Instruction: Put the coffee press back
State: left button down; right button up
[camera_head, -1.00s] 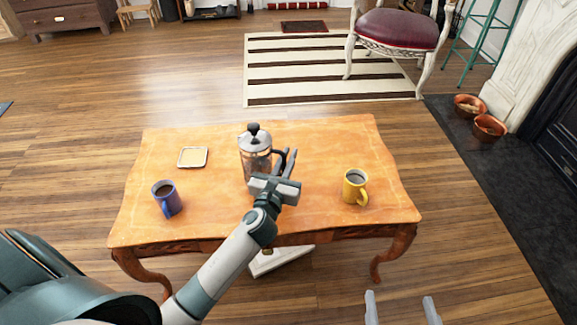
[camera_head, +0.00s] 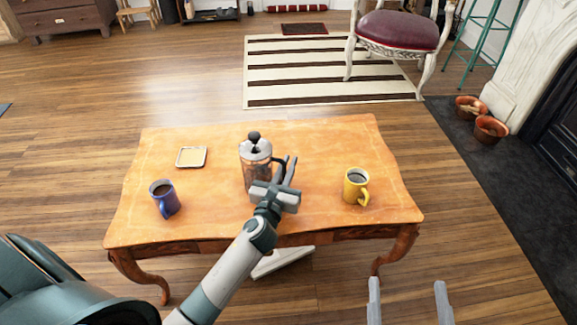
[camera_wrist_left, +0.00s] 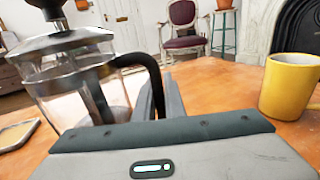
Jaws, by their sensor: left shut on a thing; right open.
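The coffee press (camera_head: 255,165), a glass jug with a metal lid and black knob, is upright at the middle of the orange wooden table (camera_head: 325,140). My left gripper (camera_head: 284,172) is shut on its black handle, at the press's right side. In the left wrist view the press (camera_wrist_left: 75,80) fills the left, with the handle between my fingers. I cannot tell whether its base touches the table. A small square coaster (camera_head: 191,157) lies empty at the table's back left. My right gripper (camera_head: 408,302) is open and empty in front of the table, at the lower right.
A blue mug (camera_head: 165,198) with dark drink stands at the table's left. A yellow mug (camera_head: 356,186) stands right of my left gripper and also shows in the left wrist view (camera_wrist_left: 289,85). The table's back and back right are bare.

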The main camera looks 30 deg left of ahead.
jog(key=shift+r, duration=0.15)
pick_arm(q)
jog(key=c, duration=2.3)
grip_release()
jog(key=shift+f, duration=0.1)
jog(key=o, duration=0.5)
pick_arm(e)
jog(key=shift+r, duration=0.15)
pick_arm(q)
jog(key=shift+s+d, duration=0.1)
jog(key=shift+s, duration=0.2)
jog(key=s, duration=0.3)
jog(key=s+d, duration=0.1)
jog(key=s, duration=0.6)
jog(key=shift+d+p, duration=0.25)
jog(key=shift+p, duration=0.05)
jog(key=shift+s+d, duration=0.1)
jog(key=shift+s, duration=0.55)
pick_arm(e)
jog(key=shift+w+d+f+g, duration=0.15)
jog(key=shift+f+g, duration=0.1)
jog(key=shift+f, duration=0.4)
jog(key=shift+w+f+g, duration=0.1)
jog(key=shift+f+g, duration=0.15)
jog(key=shift+f, duration=0.4)
pick_arm(q)
jog(key=shift+d, duration=0.1)
